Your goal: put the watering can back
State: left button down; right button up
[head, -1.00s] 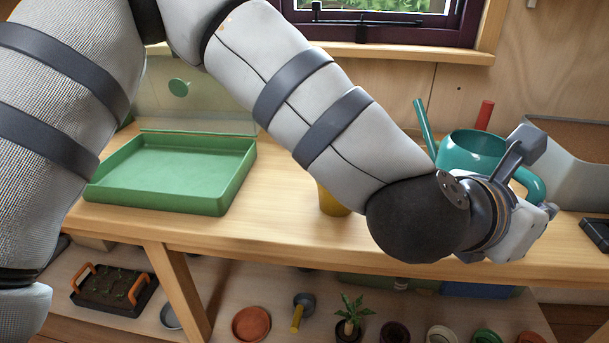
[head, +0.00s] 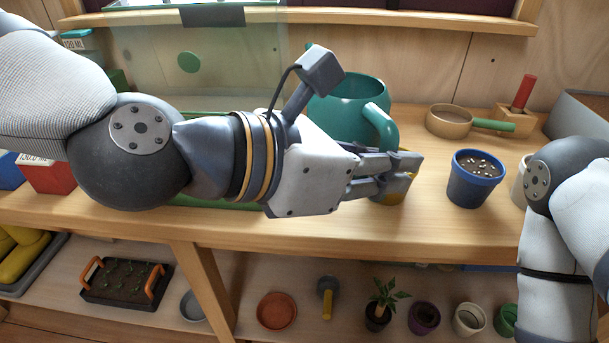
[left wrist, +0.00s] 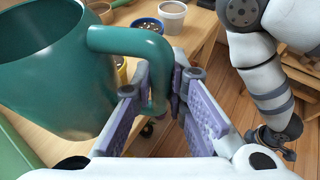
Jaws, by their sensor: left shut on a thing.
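The teal watering can (head: 338,112) is behind my left gripper (head: 402,172) in the head view, above the back of the bench. Its handle curves down to the right, between my fingers. In the left wrist view the can (left wrist: 45,70) fills the upper left, and the handle passes down between the purple finger pads (left wrist: 160,105). My left gripper is shut on this handle. The can looks upright; its base and most of its spout are hidden. My right arm is at the right of the head view, with its gripper out of frame; its far end is small and unclear in the left wrist view.
A green tray (head: 215,203) is mostly hidden behind my left arm. A yellow pot (head: 408,161) stands behind my fingertips. A blue pot (head: 475,178), a sieve (head: 452,121) and a red-handled tool (head: 523,92) stand to the right. A panel bears a green disc (head: 190,62).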

pick_arm(q)
jog(key=w+f, duration=0.1)
jog(key=w, duration=0.1)
jog(key=w+a+f+b, duration=0.1)
jog(key=w+f, duration=0.1)
jog(key=w, duration=0.1)
jog(key=w+a+f, duration=0.1)
jog(key=w+f, duration=0.1)
jog(key=shift+w+a+b, duration=0.2)
jog(key=shift+w+b, duration=0.2)
jog(key=w+f, duration=0.1)
jog(key=f, duration=0.1)
jog(key=w+a+f+b, duration=0.1)
jog(key=w+f, duration=0.1)
jog(key=shift+w+a+f, duration=0.15)
jog(key=shift+w+f, duration=0.05)
jog(key=shift+w, duration=0.1)
notch_tip(320, 180, down, 3)
jog(key=shift+w+a+r+b, duration=0.1)
jog(key=shift+w+b, duration=0.05)
jog(key=shift+b, duration=0.25)
pick_arm(e)
jog(key=s+f+g, duration=0.2)
jog(key=s+f, duration=0.3)
pick_arm(q)
jog(key=shift+f, duration=0.3)
jog(key=c, duration=1.6)
grip_release()
pick_arm(e)
jog(key=shift+s, duration=0.1)
